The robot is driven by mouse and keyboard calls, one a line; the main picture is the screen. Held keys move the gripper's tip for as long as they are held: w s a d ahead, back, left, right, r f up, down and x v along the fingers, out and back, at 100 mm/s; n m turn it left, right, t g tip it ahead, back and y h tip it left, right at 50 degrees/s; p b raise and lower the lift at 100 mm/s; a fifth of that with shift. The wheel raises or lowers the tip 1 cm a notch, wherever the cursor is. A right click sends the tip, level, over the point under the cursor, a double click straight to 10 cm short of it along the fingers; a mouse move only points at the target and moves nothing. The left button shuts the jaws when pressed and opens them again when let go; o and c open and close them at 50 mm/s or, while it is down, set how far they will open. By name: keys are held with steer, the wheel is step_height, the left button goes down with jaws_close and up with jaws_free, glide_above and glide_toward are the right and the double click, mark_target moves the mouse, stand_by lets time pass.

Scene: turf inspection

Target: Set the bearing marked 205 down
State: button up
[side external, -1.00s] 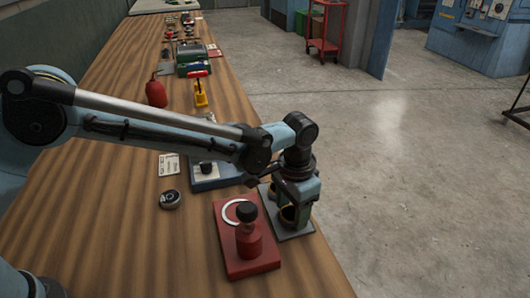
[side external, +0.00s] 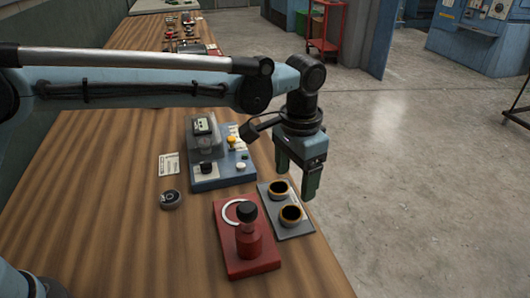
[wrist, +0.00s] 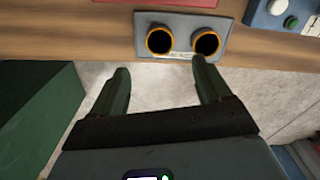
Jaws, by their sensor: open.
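I cannot read the marking 205 on anything. Two dark round pieces with brass-coloured rims, one at the front (side external: 290,214) and one at the back (side external: 279,189), sit on a grey plate (side external: 299,230); which of them, if either, is the bearing is unclear. They also show in the wrist view, at left (wrist: 159,40) and at right (wrist: 206,43). My gripper (side external: 297,184) is above the plate's right side, fingers pointing down. In the wrist view my gripper (wrist: 160,70) is open, with nothing between its fingers.
A red base (side external: 227,252) with an upright red post (side external: 248,240) and a pale ring stands left of the plate. A blue box (side external: 222,178) with buttons is behind. A small black round item (side external: 171,199) and a white card (side external: 169,164) lie left on the wooden bench (side external: 110,220).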

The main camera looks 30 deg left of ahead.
steer(key=s+a+r+n+t, duration=0.1)
steer(key=a+r+n+t, duration=0.1)
steer(key=a+r, duration=0.6)
steer(key=s+a+f+n+t, duration=0.2)
steer(key=s+a, duration=0.4)
steer(key=a, duration=0.3)
steer(key=s+a+f+n+t, duration=0.2)
steer(key=s+a+t, duration=0.1)
steer(key=s+a, duration=0.4)
steer(key=a, duration=0.3)
steer(key=shift+a+f, duration=0.15)
steer(key=shift+f, duration=0.25)
